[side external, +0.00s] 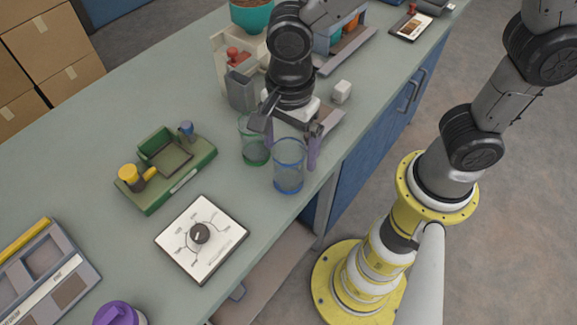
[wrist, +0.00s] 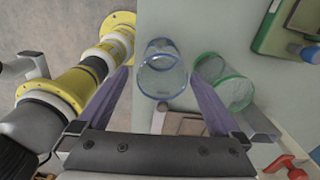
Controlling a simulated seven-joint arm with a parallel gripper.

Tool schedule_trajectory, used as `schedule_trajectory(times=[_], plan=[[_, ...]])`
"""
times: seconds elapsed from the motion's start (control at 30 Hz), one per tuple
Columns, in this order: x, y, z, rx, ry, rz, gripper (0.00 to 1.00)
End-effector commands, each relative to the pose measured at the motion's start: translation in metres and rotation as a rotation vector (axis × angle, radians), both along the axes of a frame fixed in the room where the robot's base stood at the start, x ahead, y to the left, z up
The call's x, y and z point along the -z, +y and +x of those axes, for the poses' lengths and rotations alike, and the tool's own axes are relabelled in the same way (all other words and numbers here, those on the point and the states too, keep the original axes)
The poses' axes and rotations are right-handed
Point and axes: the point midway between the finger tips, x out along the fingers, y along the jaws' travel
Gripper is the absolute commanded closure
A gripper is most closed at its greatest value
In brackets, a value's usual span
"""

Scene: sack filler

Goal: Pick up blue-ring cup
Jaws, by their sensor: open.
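The clear blue-ring cup (side external: 289,178) stands upright near the counter's front edge. In the wrist view the blue-ring cup (wrist: 160,72) lies between the fingertips in the picture. A clear green-ring cup (side external: 255,150) stands close to its left, and in the wrist view the green-ring cup (wrist: 226,82) is just right of the right finger. My gripper (side external: 290,152) is open, with its purple fingers pointing down at the blue-ring cup's upper part. The wrist view shows the open gripper (wrist: 159,72) too. I cannot tell whether a finger touches either cup.
A green tray unit (side external: 182,182) with yellow and blue knobs sits left of the cups. A white dial panel (side external: 202,238) lies in front of it. A small white block (side external: 342,91) and a grey box (side external: 242,90) are behind my gripper. The counter left of the cups is partly clear.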

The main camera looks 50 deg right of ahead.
Motion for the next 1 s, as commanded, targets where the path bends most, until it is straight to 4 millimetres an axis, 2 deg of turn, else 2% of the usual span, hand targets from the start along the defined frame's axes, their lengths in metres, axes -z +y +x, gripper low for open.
schedule_trajectory(times=[0.17,0.4,0.53,0.73,0.77,1.0], plan=[[0.013,0.0,0.0,0.0,0.003,-0.002,0.0],[0.047,0.0,0.002,0.0,0.003,-0.002,0.0],[0.054,0.0,0.003,0.0,0.0,0.0,0.0],[0.055,0.0,0.003,0.0,-0.001,0.001,0.0],[0.055,0.0,0.003,0.0,-0.001,0.001,0.02],[0.054,0.0,0.003,0.0,-0.001,0.001,0.45]])
